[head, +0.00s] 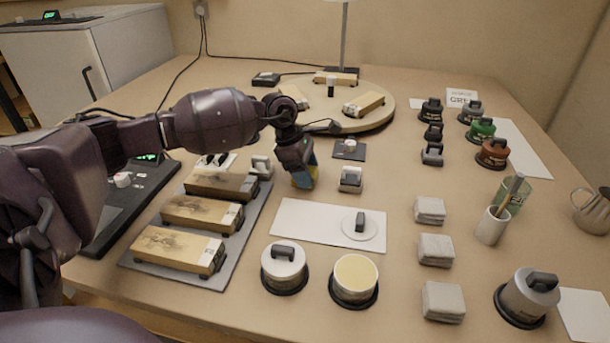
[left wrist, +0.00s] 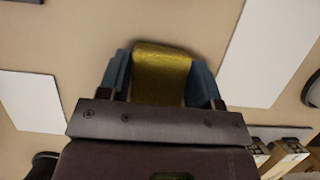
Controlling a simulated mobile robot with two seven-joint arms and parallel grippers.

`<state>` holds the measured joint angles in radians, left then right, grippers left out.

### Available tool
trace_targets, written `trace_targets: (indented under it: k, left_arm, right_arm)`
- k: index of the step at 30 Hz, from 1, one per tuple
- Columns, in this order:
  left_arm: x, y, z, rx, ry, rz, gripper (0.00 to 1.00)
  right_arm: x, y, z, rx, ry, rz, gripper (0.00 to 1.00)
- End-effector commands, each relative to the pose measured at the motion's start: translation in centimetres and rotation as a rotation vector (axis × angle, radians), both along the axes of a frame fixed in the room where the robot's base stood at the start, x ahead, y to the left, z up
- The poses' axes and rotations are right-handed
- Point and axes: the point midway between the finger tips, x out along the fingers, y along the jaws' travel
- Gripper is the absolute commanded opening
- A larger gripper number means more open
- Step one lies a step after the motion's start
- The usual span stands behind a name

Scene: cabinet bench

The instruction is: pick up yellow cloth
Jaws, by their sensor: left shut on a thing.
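The yellow cloth (left wrist: 160,75) is between the two blue fingers of my left gripper (left wrist: 160,85) in the left wrist view. The fingers press on its left and right sides. Whether the cloth touches the table is hard to tell. My right gripper is not in view.
A white board (head: 300,222) with a round lid lies in front of my left gripper. Wooden blocks on a grey mat (head: 262,205) stand to its left. Folded grey cloths (head: 436,250) lie further right.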

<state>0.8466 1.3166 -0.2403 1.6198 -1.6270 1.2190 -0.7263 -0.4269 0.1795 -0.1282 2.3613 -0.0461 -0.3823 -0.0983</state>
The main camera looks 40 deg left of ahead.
Motion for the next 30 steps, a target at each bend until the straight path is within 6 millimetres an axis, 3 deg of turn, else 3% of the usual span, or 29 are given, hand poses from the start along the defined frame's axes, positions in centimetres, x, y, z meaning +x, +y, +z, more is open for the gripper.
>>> trace_targets:
  k: [5,11,24,30]
  left_arm:
    - [0.0,0.0,0.2,0.0,-0.001,0.0,0.36]
    - [0.1,0.0,2.8,0.001,-0.007,0.0,0.36]
    - [0.0,0.0,13.9,0.0,-0.01,-0.001,0.36]
    - [0.0,0.0,17.6,0.001,-0.007,0.0,0.36]
  right_arm:
    - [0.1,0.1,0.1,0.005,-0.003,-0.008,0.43]
    - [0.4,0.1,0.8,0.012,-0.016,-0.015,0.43]
    - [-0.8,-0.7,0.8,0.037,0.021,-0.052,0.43]
    - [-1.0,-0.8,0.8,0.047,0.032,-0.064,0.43]
